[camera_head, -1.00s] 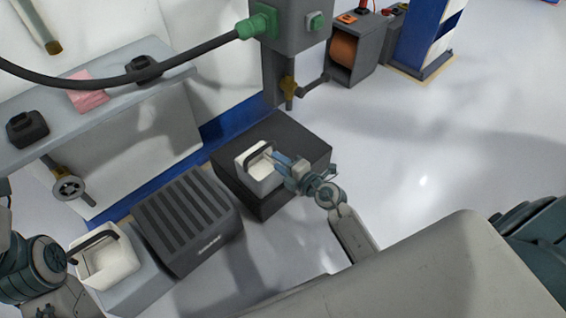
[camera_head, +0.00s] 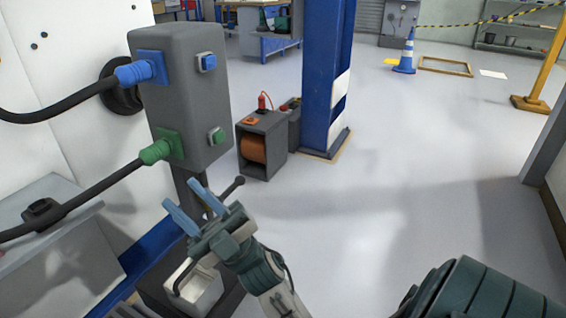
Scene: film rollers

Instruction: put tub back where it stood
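A white tub (camera_head: 203,294) with a dark handle sits on the dark block (camera_head: 152,284) at the bottom left of the head view. My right gripper (camera_head: 179,194) has its two blue fingers spread apart, with nothing between them. It shows above the tub in the picture, in front of the grey post, and its wrist covers part of the tub. The fingers are clear of the tub's handle. My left gripper is out of view.
A grey switch box (camera_head: 182,95) with blue and green plugs stands on a post close behind my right gripper. Cables run left from it. A reel cabinet (camera_head: 262,147) and a blue pillar (camera_head: 328,75) stand farther back.

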